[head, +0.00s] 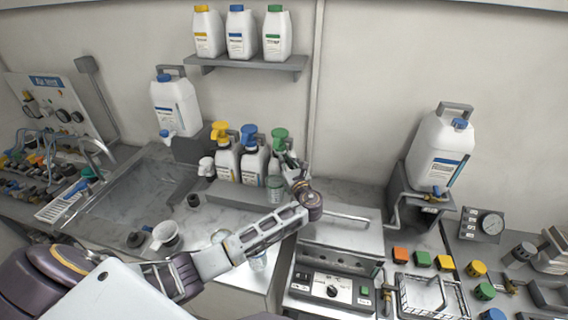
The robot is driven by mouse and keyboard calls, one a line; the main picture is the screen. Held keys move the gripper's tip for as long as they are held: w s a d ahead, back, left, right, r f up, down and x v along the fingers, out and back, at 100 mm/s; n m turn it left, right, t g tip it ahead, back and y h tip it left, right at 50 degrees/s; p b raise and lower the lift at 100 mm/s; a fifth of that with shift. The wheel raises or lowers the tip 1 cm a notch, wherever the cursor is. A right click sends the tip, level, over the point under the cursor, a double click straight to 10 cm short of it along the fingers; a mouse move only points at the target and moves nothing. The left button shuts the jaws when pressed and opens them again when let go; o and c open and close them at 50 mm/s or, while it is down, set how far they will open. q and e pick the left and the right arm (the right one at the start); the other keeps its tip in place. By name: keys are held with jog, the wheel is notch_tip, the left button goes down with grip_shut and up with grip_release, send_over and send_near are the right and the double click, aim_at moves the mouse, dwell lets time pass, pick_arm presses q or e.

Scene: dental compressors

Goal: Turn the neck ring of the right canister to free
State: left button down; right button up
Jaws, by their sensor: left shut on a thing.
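The right canister (438,150) is a big white jug with a grey handle, a blue cap (460,123) and a blue-striped label. It stands on a grey stand at the right. A neck ring cannot be made out clearly at this size. My left gripper (291,168) is far to its left, at the right side of the white bottle with a green pump (279,139). Its jaws look shut on this bottle, but the contact is partly hidden by my wrist. My right gripper is out of view.
Another white canister (176,105) stands at the left by the sink (135,190). Yellow (225,160) and blue (252,163) pump bottles stand beside the green one. A clear jar (275,189) stands in front. A control panel (332,289) and gauge (490,224) are at the right.

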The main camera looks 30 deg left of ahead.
pick_arm(q)
jog(key=shift+w, duration=0.1)
dwell(0.3)
jog(key=c, duration=1.4)
grip_release()
jog(key=shift+c, duration=0.2)
jog(key=shift+d, duration=0.15)
jog(key=v, duration=1.2)
jog(key=shift+w, duration=0.15)
jog(key=shift+d, duration=0.1)
